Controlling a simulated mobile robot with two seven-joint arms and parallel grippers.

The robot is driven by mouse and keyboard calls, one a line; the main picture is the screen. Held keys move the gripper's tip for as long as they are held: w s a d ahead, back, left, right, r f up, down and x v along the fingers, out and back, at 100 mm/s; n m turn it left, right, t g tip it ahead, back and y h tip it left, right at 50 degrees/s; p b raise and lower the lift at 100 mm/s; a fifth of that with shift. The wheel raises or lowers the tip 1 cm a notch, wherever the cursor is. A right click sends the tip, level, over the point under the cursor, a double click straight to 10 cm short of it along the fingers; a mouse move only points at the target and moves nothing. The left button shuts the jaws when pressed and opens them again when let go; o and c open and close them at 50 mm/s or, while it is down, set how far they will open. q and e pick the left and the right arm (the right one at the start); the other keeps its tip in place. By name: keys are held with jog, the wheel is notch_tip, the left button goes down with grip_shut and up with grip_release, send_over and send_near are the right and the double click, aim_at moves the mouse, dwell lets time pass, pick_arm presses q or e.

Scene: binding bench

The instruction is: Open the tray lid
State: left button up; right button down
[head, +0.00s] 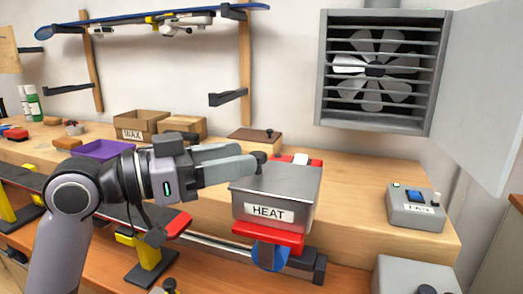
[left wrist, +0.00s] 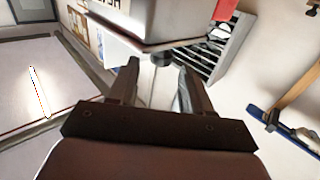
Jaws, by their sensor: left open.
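The metal tray (head: 302,213) with a HEAT label stands on a red support at the middle right. Its grey lid (head: 293,181) appears to lie flat on top, and a dark round knob (head: 261,157) stands on it. My left gripper (head: 250,160) comes in from the left at knob height, with its fingers open around or just short of the knob. In the left wrist view, the knob (left wrist: 161,59) shows between and slightly beyond the two fingertips (left wrist: 158,76); contact cannot be told. My right gripper is not in view.
A switch box (head: 414,209) stands right of the tray. A brown box with a small knob (head: 250,136) is behind it. A purple tray (head: 103,150) and a WAX carton (head: 139,124) stand at the left. A fan unit (head: 382,70) hangs on the wall.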

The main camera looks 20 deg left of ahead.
aim_at(257, 153)
pick_arm(q)
jog(key=shift+x, duration=2.3)
grip_shut()
jog(key=shift+p, duration=0.3)
